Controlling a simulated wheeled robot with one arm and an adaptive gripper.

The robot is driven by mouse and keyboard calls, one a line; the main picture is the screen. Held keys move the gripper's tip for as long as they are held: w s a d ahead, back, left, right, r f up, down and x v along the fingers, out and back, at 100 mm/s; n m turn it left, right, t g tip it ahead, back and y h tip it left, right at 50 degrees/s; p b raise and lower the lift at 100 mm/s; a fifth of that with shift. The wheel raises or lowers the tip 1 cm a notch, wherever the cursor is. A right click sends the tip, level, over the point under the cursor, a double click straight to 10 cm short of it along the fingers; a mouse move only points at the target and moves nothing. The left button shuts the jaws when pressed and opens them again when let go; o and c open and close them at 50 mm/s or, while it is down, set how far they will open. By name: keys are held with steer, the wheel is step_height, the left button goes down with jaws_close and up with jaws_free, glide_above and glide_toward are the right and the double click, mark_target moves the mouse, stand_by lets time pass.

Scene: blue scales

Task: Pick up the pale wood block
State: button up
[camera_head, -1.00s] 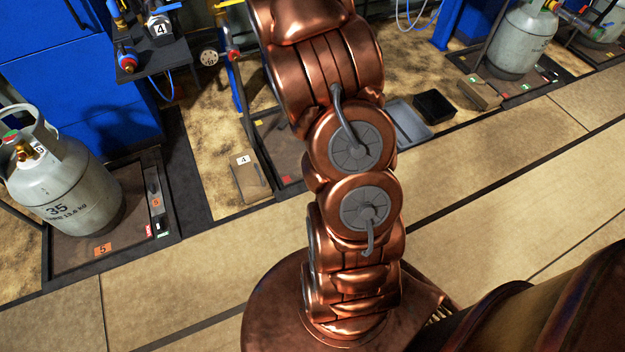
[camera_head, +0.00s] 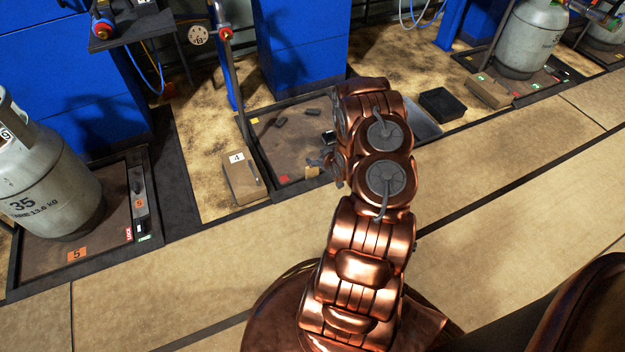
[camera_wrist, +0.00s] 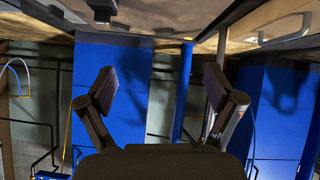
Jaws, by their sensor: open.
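Several small dark pieces (camera_head: 286,111) lie in that tray.
A brown box (camera_head: 241,177) labelled 4 stands at the tray's left edge. A grey gas cylinder (camera_head: 55,185) stands far left. A black bin (camera_head: 441,104) and another brown box (camera_head: 488,91) are to the right. Blue cabinets (camera_head: 303,45) stand behind. The front floor is fairly clear.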

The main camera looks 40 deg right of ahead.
steer(key=m+t+b, duration=0.1)
steer(key=t+b, duration=0.1)
steer(key=b, duration=0.2)
glide_toward(313, 167)
steer(key=w+f, duration=0.1)
steer(key=w, duration=0.2)
steer(key=shift+w+d+f+t+b, duration=0.2)
steer(key=shift+w+f+b, duration=0.15)
steer(key=shift+w+f, duration=0.15)
steer(key=shift+w+d+f+t+b, duration=0.2)
steer(key=shift+w+f+b, duration=0.1)
steer(key=shift+w+f, duration=0.2)
steer(key=shift+w+d+f+b, duration=0.3)
steer(key=shift+w+d+b, duration=0.15)
steer(key=shift+w+b, duration=0.15)
steer(key=shift+w+d+f+b, duration=0.25)
steer(key=shift+w+d+b, duration=0.2)
steer(key=shift+w, duration=0.2)
steer(key=shift+w+d+f+b, duration=0.15)
steer(key=shift+w+f+b, duration=0.15)
steer(key=shift+w, duration=0.35)
steer(key=shift+w+d, duration=0.1)
steer(key=shift+w, duration=0.15)
steer(key=shift+c, duration=0.3)
steer(key=c, duration=1.1)
